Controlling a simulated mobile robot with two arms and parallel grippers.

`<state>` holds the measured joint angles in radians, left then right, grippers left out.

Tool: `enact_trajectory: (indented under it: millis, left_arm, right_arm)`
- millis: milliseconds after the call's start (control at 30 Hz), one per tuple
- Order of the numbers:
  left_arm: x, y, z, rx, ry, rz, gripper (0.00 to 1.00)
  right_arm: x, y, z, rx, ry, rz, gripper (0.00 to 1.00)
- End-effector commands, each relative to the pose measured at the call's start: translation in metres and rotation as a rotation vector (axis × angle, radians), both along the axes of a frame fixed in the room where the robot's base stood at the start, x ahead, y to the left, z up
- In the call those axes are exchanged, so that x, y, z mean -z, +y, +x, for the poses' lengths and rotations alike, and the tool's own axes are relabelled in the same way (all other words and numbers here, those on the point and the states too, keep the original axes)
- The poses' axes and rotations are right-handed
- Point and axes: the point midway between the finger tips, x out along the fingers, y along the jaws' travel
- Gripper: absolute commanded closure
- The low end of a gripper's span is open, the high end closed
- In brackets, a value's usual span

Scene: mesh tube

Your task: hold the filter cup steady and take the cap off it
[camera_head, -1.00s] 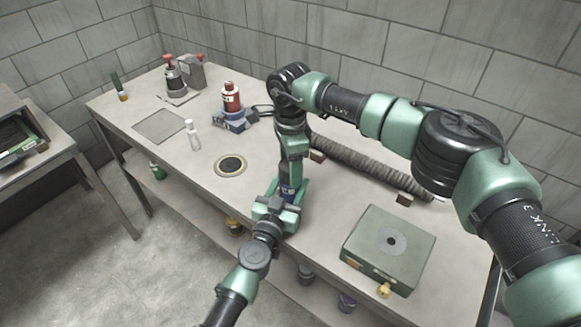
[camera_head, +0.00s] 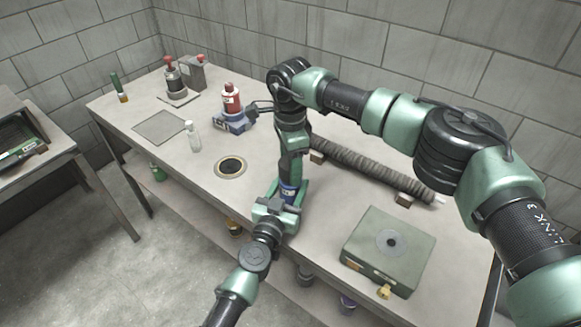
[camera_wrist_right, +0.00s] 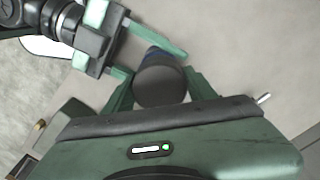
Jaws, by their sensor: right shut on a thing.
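The filter cup (camera_head: 289,191) shows as a small blue piece between my two grippers in the head view. My right gripper (camera_wrist_right: 160,85) comes from above and is shut on the cap, one green finger on each side. My left gripper (camera_wrist_right: 150,58) comes in from the side, its fingers to either side of the cup below the cap. Whether they press on it is not clear. The cup's base is hidden.
A green box (camera_head: 390,245) with a dark disc stands at the right of the bench. A ribbed mesh tube (camera_head: 370,172) lies behind my right arm.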

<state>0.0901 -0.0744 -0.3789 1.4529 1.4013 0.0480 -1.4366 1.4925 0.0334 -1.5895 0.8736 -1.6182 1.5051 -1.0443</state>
Motion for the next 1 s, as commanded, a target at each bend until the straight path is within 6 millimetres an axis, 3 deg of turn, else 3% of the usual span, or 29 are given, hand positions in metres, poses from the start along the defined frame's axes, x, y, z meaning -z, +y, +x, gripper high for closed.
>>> enact_trajectory:
  millis: [633, 1000]
  left_arm:
    - [0.000, 0.000, 0.000, 0.000, 0.000, 0.000, 1.00]
    - [0.000, 0.000, 0.000, 0.000, -0.001, 0.000, 1.00]
  right_arm:
    - [-0.012, 0.000, 0.000, 0.000, -0.001, -0.001, 0.93]
    - [-0.049, 0.000, 0.000, 0.000, 0.000, -0.001, 0.93]
